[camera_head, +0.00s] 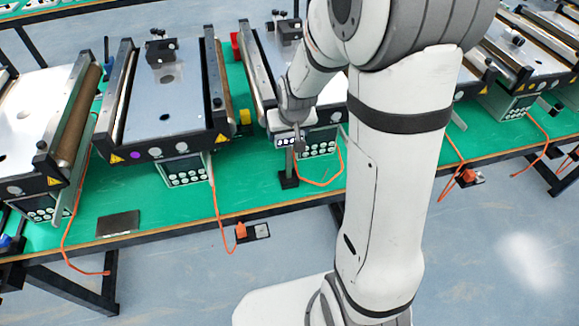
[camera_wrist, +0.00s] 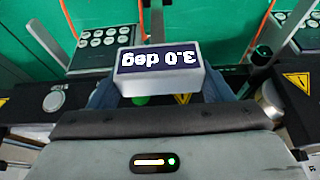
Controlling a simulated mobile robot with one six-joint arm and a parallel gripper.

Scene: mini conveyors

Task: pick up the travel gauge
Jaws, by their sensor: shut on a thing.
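The travel gauge, a small pale box with a dark display (camera_wrist: 160,72), sits between my gripper's fingers in the wrist view. Its display reads "3.0 deg", upside down. My gripper (camera_wrist: 158,94) is shut on it, with bluish fingers partly seen at both sides. In the head view the gauge (camera_head: 286,141) shows small at the front edge of a middle conveyor, under the end of my arm. A dark post on a square black base (camera_head: 289,183) stands just below it; I cannot tell whether the gauge touches the post.
Mini conveyors, including one to the left (camera_head: 180,100), stand in a row on a green-topped table (camera_head: 250,195). Keypad boxes (camera_head: 184,171) sit under their front edges. Orange cables hang over the table edge. A dark flat plate (camera_head: 118,223) lies at the left front.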

